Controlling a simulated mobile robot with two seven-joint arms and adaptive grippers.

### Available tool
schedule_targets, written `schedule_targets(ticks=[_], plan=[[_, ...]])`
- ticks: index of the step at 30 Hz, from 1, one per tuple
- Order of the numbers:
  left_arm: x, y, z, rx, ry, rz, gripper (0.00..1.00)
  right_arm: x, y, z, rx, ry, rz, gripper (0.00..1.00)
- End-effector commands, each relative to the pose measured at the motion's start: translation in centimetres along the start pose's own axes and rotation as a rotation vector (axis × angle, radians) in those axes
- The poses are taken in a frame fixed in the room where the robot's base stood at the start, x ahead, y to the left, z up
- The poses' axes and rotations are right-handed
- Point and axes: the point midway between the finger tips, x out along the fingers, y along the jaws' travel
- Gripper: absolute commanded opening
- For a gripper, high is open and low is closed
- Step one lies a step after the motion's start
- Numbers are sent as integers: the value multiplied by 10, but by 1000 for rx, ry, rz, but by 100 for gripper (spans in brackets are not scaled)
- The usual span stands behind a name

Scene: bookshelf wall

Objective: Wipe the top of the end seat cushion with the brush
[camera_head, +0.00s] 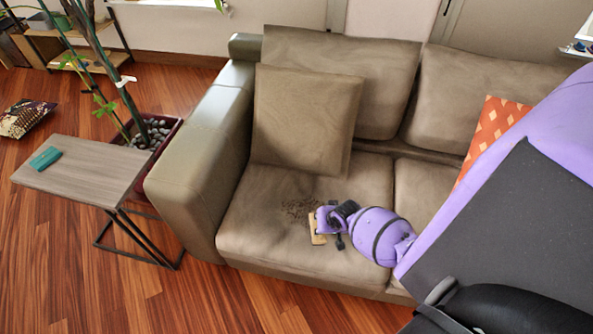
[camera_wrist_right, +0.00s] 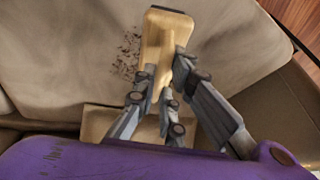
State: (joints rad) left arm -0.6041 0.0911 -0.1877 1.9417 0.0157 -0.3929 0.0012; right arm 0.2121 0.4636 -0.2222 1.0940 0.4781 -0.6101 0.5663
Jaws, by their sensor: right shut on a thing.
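The brush (camera_head: 317,230) has a tan wooden body and is held by my right gripper (camera_head: 332,224), low over the end seat cushion (camera_head: 270,240) of the brown sofa. A patch of dark crumbs (camera_head: 299,208) lies on the cushion just beyond the brush. In the right wrist view the grey fingers (camera_wrist_right: 170,95) are closed around the tan brush (camera_wrist_right: 166,35), and crumbs (camera_wrist_right: 130,52) show to its left. I cannot tell whether the brush touches the cushion. My left gripper is not in view.
A loose brown cushion (camera_head: 305,118) leans on the backrest behind the seat. The sofa armrest (camera_head: 205,155) stands to the left. A side table (camera_head: 85,165) bears a teal object (camera_head: 45,158). A potted plant (camera_head: 150,132) stands behind it. An orange pillow (camera_head: 493,135) is at right.

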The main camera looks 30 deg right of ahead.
Motion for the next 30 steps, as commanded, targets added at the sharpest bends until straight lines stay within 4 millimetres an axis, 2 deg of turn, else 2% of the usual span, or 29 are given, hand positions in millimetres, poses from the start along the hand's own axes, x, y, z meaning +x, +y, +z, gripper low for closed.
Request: schedule_targets(ticks=[1, 6, 20, 23, 26, 29, 30], plan=[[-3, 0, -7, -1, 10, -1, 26, -7, -5, -10, 0, 9, -5, 0], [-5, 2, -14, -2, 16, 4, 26, -17, -10, -18, -1, 7, -5, 0], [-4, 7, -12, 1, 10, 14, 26, -19, -12, -20, -3, 2, -3, 0], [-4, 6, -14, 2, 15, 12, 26, -28, -29, -31, -9, 5, -9, 0], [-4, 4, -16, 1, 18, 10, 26, -48, -62, -52, -25, 7, -18, 0], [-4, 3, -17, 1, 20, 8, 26, -82, -105, -76, -56, 4, -31, 0], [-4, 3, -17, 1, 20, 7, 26, -100, -123, -85, -71, 1, -37, 0]])
